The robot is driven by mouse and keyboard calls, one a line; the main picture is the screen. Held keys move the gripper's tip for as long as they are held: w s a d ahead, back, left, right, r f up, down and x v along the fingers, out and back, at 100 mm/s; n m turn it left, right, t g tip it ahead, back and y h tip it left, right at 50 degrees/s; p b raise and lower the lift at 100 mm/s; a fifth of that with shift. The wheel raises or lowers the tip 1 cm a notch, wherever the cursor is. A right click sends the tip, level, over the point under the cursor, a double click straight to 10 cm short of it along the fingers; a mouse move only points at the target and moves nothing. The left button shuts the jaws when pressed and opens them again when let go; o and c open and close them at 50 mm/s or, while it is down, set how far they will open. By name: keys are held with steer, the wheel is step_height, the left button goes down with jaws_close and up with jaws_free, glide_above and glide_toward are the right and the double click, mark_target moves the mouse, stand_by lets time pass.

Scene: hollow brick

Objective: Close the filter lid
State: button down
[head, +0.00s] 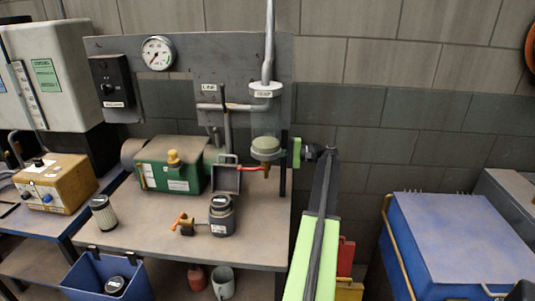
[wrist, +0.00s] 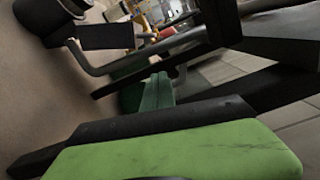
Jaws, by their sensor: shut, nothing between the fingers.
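The filter housing (head: 222,214) is a dark grey cylinder with a white label, upright on the bench; a dark round body at the top left of the wrist view (wrist: 38,14) looks like it. A dark square panel with a wire handle, which looks like the filter lid (head: 226,181), stands raised behind the housing. It seems to show in the wrist view as a dark plate (wrist: 106,37). My gripper (head: 297,152) is shut and empty, right of the lid and beside the hanging bowl. Its green tip (wrist: 158,92) is apart from the lid.
A bowl (head: 265,150) with a red lever (head: 250,168) hangs between the lid and my gripper. A green box (head: 170,172), an orange-handled valve (head: 184,224) and a pleated cartridge (head: 103,213) are on the bench. The bench front is partly clear.

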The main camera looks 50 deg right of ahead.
steer(key=w+a, duration=0.4)
steer(key=a, duration=0.3)
steer(key=shift+a+r+p, duration=0.25)
steer(key=shift+r+p, duration=0.15)
steer(key=s+a+r+p, duration=0.2)
steer(key=a, duration=0.1)
steer(key=shift+d+r, duration=0.1)
